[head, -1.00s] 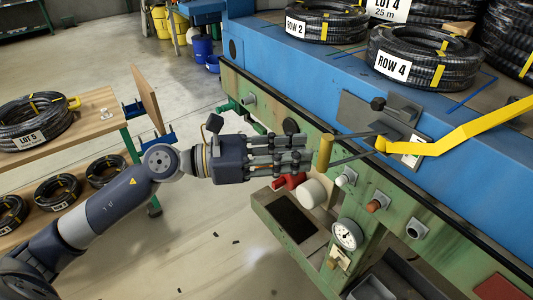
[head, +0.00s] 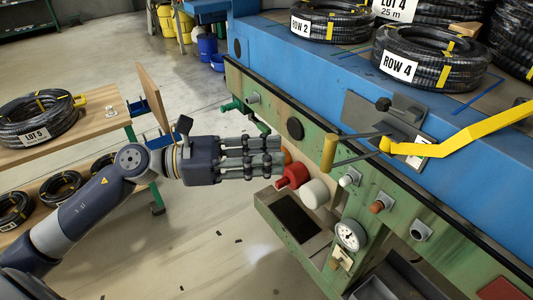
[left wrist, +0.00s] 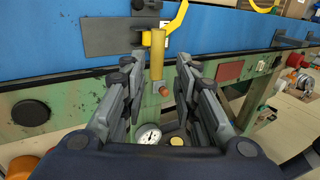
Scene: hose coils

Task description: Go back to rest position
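My left gripper (head: 281,158) is in front of the green machine front, with its fingers pointing right. In the left wrist view its fingers (left wrist: 158,75) are spread apart with nothing held between them. The upright yellow crank handle (head: 329,153) stands apart from the fingertips, a short way to their right. In the left wrist view the handle (left wrist: 157,57) shows beyond the gap between the fingers. The handle joins a dark crank arm on the grey plate (head: 359,116). My right gripper is not in view.
A red knob (head: 293,176) and a white knob (head: 315,194) sit just below the left fingertips. A gauge (head: 350,235) and a long yellow lever (head: 470,132) are further right. A wooden table (head: 95,135) with a hose coil stands left. Open floor lies below the arm.

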